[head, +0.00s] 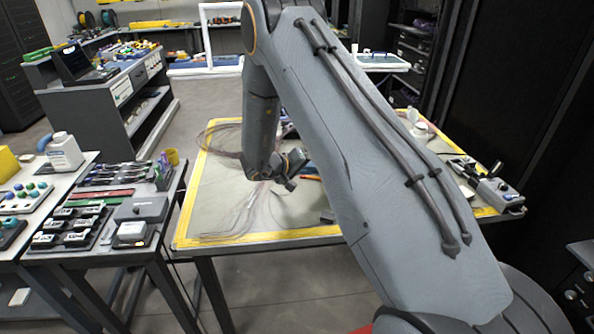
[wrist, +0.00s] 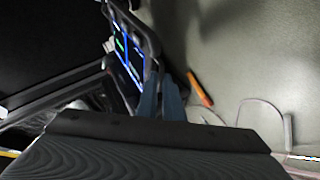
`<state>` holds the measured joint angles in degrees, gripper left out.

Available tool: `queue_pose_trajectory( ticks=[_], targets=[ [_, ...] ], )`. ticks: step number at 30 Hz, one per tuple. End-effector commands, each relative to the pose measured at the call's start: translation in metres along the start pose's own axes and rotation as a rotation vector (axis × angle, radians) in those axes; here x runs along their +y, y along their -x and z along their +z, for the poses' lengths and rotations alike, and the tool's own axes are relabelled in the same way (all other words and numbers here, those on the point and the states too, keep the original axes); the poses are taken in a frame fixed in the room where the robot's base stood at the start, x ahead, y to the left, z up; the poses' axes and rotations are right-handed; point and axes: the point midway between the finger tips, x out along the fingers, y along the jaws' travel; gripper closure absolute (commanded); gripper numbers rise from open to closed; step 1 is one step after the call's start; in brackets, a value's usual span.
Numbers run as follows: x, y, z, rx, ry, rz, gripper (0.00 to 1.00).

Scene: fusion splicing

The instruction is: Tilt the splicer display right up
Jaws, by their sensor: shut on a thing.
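The splicer display (wrist: 126,60) shows in the wrist view as a dark-framed panel with lit blue and green patches, standing steeply in that picture. My gripper (wrist: 161,95) has its two blue-grey fingers close together at the display's right edge, shut on the frame there. The exact contact is dark and partly hidden by the fingers. In the head view my gripper (head: 290,172) is low over the middle of the work table; the splicer is not clearly seen there, with my arm in front of much of the table.
The work table (head: 215,236) has a yellow border and loose fibre loops at its left. An orange pen-like thing (wrist: 200,90) lies right of my fingers. A grey device (head: 497,191) sits at the table's right edge. Side benches at left hold tools and a white bottle (head: 64,152).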

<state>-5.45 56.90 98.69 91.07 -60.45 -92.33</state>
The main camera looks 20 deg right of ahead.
Motion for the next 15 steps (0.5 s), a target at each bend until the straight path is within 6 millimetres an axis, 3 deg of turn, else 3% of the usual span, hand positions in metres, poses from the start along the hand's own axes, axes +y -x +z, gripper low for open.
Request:
queue_pose_trajectory(
  ticks=[11,12,15],
  targets=[
    [0.0072,-0.0053,0.0003,-0.017,0.008,0.0,1.0],
    [0.0072,-0.0052,0.0002,-0.016,0.008,0.0,0.9],
    [0.0069,-0.005,0.0003,-0.016,0.008,0.0,0.74]
  ],
)
